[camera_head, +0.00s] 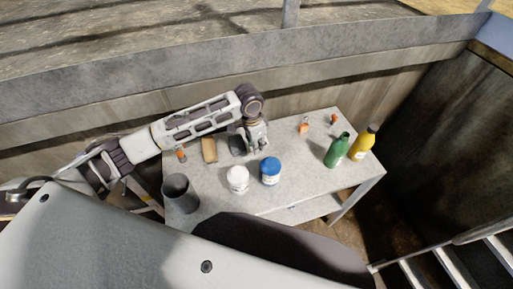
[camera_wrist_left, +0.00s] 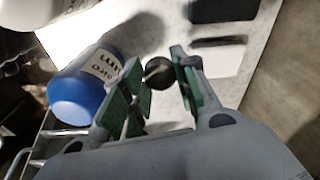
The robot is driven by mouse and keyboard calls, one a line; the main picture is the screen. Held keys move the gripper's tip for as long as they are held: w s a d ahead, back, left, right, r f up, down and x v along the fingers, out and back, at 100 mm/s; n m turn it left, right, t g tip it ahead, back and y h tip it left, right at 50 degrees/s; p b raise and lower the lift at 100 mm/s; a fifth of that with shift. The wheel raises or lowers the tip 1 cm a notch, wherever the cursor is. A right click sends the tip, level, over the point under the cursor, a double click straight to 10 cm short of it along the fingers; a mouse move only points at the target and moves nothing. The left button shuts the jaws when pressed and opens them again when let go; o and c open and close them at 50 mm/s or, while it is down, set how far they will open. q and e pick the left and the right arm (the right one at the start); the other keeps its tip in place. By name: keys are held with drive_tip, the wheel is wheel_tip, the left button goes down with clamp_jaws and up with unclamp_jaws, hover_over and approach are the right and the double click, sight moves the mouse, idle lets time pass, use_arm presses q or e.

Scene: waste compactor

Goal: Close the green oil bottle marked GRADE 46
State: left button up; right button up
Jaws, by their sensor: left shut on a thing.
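The green bottle (camera_head: 337,151) stands upright near the right end of the grey table (camera_head: 302,178). Its neck looks bare of a cap, and its label is too small to read. My left gripper (camera_head: 243,152) is low over the table, behind the blue jar and well left of the green bottle. In the left wrist view, its green-padded fingers (camera_wrist_left: 158,85) are shut on a small dark round cap (camera_wrist_left: 159,70). My right gripper is not in view.
A yellow bottle (camera_head: 362,143) with a dark top stands just right of the green one. A blue jar (camera_head: 270,172), white jar (camera_head: 238,180), dark cup (camera_head: 180,194) and tan block (camera_head: 209,149) stand leftward. Small orange items (camera_head: 304,128) lie at the back.

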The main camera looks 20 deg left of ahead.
use_arm(q)
drive_tip(key=shift+r, duration=0.15)
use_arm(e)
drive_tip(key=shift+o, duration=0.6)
use_arm(q)
drive_tip(key=shift+r, duration=0.1)
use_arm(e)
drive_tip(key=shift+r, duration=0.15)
use_arm(q)
wheel_tip(320, 180, up, 7)
drive_tip(key=p, duration=0.5)
drive_tip(key=shift+s+a+n, duration=0.1)
drive_tip(key=shift+n, duration=0.7)
drive_tip(key=shift+a+n, duration=0.35)
drive_tip(key=shift+n, duration=0.85)
drive_tip(key=s+a+f+n+y+b, duration=0.1)
drive_tip(key=s+a+f+n+b, duration=0.2)
drive_tip(key=a+f+n+b, duration=0.3)
wheel_tip(320, 180, up, 7)
drive_tip(key=m+p, duration=0.1)
drive_tip(key=p, duration=0.7)
drive_tip(key=shift+d+p, duration=0.35)
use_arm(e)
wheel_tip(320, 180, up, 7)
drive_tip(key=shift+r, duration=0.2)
